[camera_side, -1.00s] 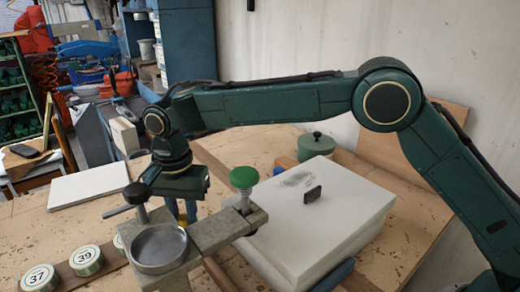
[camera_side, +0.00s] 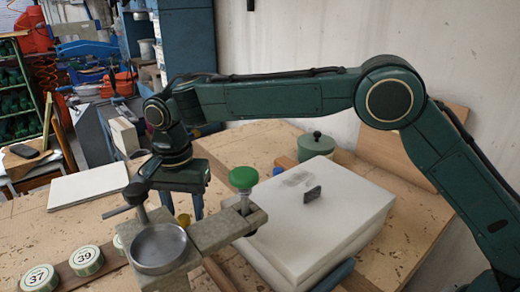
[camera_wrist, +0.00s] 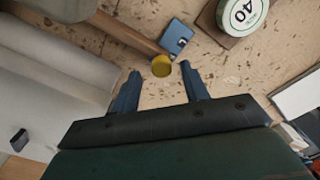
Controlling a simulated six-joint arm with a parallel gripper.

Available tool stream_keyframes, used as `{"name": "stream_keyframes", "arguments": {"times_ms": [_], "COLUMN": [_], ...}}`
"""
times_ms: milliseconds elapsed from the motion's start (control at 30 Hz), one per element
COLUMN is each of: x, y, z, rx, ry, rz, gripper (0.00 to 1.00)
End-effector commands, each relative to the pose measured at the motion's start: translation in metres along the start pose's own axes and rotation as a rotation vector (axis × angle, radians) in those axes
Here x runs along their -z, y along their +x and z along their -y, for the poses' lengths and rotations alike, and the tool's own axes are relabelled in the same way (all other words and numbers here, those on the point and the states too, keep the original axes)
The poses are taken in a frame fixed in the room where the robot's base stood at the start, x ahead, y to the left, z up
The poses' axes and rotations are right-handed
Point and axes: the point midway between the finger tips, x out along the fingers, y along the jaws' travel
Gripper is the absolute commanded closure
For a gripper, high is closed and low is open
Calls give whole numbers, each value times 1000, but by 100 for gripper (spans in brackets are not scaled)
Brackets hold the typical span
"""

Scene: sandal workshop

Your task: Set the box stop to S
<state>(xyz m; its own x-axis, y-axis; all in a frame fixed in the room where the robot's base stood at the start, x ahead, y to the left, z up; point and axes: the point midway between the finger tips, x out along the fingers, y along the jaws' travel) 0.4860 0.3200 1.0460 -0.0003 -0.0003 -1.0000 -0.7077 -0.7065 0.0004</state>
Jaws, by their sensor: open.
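A yellow round knob (camera_wrist: 162,66) sits at the end of a wooden bar (camera_wrist: 125,30) in the wrist view. A small blue plate (camera_wrist: 177,38) with a white mark, too small to read, lies just beyond it. My gripper (camera_wrist: 158,70) is open, with its fingertips on either side of the knob and a gap to each. In the side view my gripper (camera_side: 184,210) hangs behind the metal clamp fixture, and the yellow knob (camera_side: 184,220) shows partly there. The fixture hides the knob's base and most of the bar.
A metal fixture with a round dish (camera_side: 158,245) and green knob (camera_side: 243,178) stands in front. A white box (camera_side: 330,215) with a dark handle lies to the right. Numbered round tins (camera_side: 87,258) stand at the lower left. A green lidded pot (camera_side: 316,146) stands behind.

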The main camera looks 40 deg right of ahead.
Motion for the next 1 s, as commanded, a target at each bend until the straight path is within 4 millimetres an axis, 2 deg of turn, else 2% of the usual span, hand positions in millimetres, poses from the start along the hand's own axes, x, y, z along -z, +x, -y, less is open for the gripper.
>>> {"name": "stream_keyframes", "arguments": {"times_ms": [500, 700, 1000], "x": [1, 1, 1], "y": [-76, -99, -120], "z": [0, 0, 0], "rx": [3, 1, -2], "ry": [1, 2, 2], "rz": [-1, 0, 0], "gripper": [55, 55, 55]}}
